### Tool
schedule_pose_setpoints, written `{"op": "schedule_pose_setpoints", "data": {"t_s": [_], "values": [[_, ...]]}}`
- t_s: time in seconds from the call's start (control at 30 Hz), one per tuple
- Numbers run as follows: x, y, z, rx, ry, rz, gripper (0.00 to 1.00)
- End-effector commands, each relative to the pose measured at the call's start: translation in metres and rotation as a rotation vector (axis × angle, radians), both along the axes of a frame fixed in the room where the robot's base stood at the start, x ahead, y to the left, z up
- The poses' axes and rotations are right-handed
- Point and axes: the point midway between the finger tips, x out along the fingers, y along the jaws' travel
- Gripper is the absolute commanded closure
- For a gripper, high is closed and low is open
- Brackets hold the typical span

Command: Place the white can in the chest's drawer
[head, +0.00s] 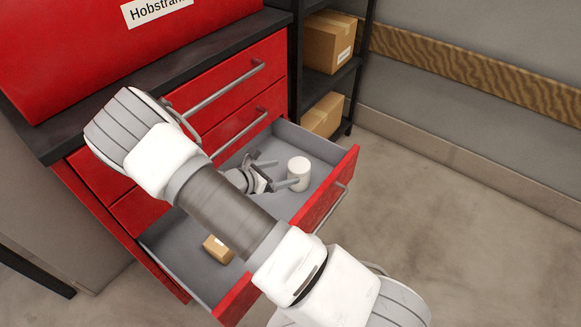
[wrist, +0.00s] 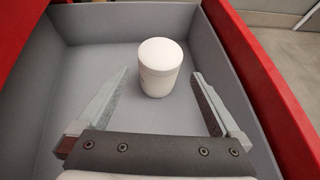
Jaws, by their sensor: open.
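The white can (head: 299,173) stands upright inside the open drawer (head: 333,196), near its right end. It also shows in the wrist view (wrist: 160,68), standing on the grey drawer floor just beyond my fingertips. My gripper (head: 275,174) is inside the drawer space beside the can. In the wrist view my gripper (wrist: 160,82) is open, with its two fingers apart and nothing between them. The red chest (head: 228,76) stands behind the drawer, which is its lowest one visible. My arm covers the middle of the drawer in the head view.
A small brown box (head: 218,249) lies in the drawer's left part. Closed drawers with bar handles (head: 240,128) are above. A dark shelf with cardboard boxes (head: 329,43) stands right of the chest. The floor (head: 450,220) to the right is clear.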

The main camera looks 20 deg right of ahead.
Motion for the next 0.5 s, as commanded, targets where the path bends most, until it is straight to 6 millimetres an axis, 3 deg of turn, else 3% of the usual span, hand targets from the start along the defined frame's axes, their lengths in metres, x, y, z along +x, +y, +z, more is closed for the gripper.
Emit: {"op": "schedule_pose_setpoints", "data": {"t_s": [0.17, 0.5], "values": [[-0.005, 0.003, 0.015, 0.040, -0.032, -0.051, 0.00], [-0.036, -0.006, 0.097, 0.329, -0.257, -0.421, 0.00]]}}
